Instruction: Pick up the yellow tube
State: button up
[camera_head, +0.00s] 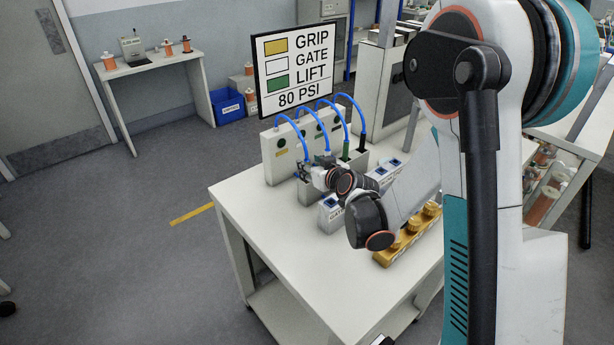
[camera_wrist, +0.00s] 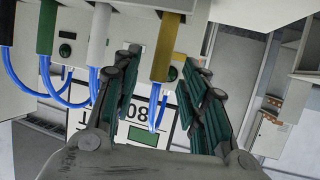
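The yellow tube shows in the wrist view as a yellow sleeve (camera_wrist: 165,45) with blue hose leaving its end. My gripper (camera_wrist: 160,60) is open, with one dark green-padded finger on each side of the sleeve. I see gaps on both sides, and no clear contact. In the head view my gripper (camera_head: 312,172) is at the left end of the row of hoses, and the yellow sleeve is hidden or too small to make out there. A white sleeve (camera_wrist: 98,35), a green sleeve (camera_wrist: 46,27) and a black sleeve (camera_wrist: 6,20) stand in the same row.
A white panel box (camera_head: 277,155) stands behind the row, with blue hoses (camera_head: 327,101) arching from it. A sign (camera_head: 299,65) lists GRIP, GATE, LIFT and 80 PSI. A yellow tray (camera_head: 385,259) lies at the right. The table's (camera_head: 240,205) left front is clear.

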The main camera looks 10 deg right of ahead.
jog(key=x, duration=0.3)
jog(key=shift+w+a+f+b, duration=0.1)
jog(key=shift+w+f+b, duration=0.15)
jog(key=shift+b, duration=0.1)
jog(key=shift+r, duration=0.1)
grip_shut()
jog(key=shift+r, duration=0.15)
